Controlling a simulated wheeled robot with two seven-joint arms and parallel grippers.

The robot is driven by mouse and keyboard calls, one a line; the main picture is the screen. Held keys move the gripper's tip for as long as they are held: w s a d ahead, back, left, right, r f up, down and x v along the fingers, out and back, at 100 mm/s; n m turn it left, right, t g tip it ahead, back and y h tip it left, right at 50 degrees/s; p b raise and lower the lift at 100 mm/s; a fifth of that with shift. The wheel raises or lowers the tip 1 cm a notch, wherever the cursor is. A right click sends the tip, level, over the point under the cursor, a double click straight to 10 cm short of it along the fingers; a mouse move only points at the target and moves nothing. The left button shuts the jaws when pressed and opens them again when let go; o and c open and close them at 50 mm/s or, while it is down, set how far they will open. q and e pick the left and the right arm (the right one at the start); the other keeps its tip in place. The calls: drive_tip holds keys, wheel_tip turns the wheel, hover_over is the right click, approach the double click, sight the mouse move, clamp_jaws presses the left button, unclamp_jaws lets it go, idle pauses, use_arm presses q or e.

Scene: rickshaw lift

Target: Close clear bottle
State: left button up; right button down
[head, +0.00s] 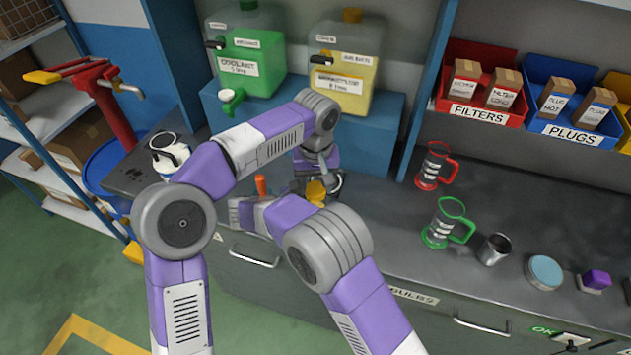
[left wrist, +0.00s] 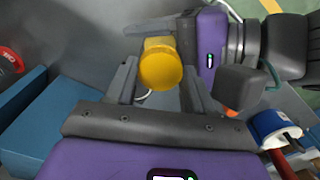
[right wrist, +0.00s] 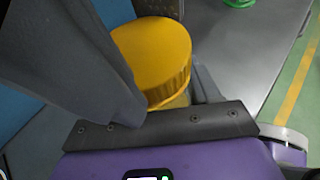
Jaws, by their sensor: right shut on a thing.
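The bottle's yellow cap (left wrist: 160,66) shows between the fingers of my left gripper (left wrist: 158,78), which looks open around it, in the left wrist view. In the right wrist view the cap (right wrist: 152,55) is large and close. A little of the yellowish bottle body (right wrist: 178,101) shows below it. My right gripper is shut on the bottle, and its near finger hides part of it. In the head view the yellow cap (head: 316,192) is small, below my left gripper (head: 319,178). My arms hide most of the bottle. Whether the cap is seated cannot be told.
Green (head: 448,222) and red (head: 435,166) handled mugs, a metal cup (head: 494,249) and a round tin (head: 544,272) stand on the counter to the right. Two liquid jugs (head: 250,55) stand on a blue box behind. A white kettle-like container (head: 170,152) is at left.

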use_arm(q)
drive_tip(key=c, duration=0.7)
drive_tip(key=shift+o, duration=0.2)
drive_tip(key=m, duration=0.9)
drive_tip(key=shift+m, duration=0.3)
drive_tip(key=m, duration=0.9)
drive_tip(key=shift+m, duration=0.4)
drive_tip(key=o, duration=1.2)
drive_tip(key=shift+c, duration=0.2)
